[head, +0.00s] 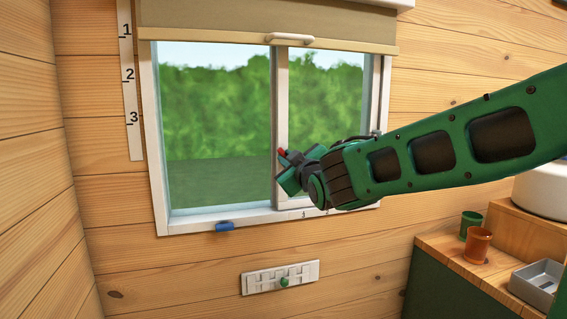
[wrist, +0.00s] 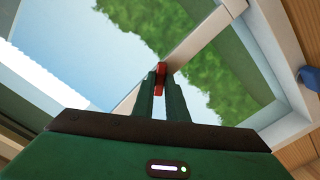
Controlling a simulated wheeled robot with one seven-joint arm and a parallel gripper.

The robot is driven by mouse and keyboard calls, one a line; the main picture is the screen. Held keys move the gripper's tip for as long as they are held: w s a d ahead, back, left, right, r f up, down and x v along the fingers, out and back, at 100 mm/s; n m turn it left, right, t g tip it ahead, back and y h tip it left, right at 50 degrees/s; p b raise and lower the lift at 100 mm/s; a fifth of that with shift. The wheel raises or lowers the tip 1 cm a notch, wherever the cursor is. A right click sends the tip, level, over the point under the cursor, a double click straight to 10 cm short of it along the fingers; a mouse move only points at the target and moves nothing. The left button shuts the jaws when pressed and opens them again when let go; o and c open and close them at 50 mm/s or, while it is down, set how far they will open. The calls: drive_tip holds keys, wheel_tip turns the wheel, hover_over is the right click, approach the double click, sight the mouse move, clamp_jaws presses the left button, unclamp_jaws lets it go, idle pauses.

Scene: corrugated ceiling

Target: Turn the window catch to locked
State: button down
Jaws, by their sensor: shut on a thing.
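The window catch (head: 282,152) shows as a small red piece at the middle upright of the window, mostly hidden behind my gripper in the head view. My gripper (head: 286,162) reaches in from the right and is at this upright. In the wrist view the two green fingers of my gripper (wrist: 159,83) are closed on the red catch (wrist: 160,72), whose top sticks out between the tips. Its turn angle and any lock marks cannot be made out.
A blue piece (head: 225,226) sits on the lower window frame. A rolled blind (head: 270,22) hangs above. A slotted plate with a green knob (head: 284,282) is on the wall below. Cups (head: 478,245) and a grey tray (head: 538,282) stand at the lower right.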

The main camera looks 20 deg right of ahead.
drive_tip(key=shift+f+m, duration=0.2)
drive_tip(key=shift+m, duration=1.6)
drive_tip(key=shift+f+m, duration=0.15)
drive_tip(key=shift+m, duration=1.65)
drive_tip(key=c, duration=1.8)
unclamp_jaws()
drive_tip(key=shift+o, duration=0.2)
drive_tip(key=shift+r, duration=0.15)
drive_tip(key=s, duration=1)
drive_tip(key=shift+s, duration=0.3)
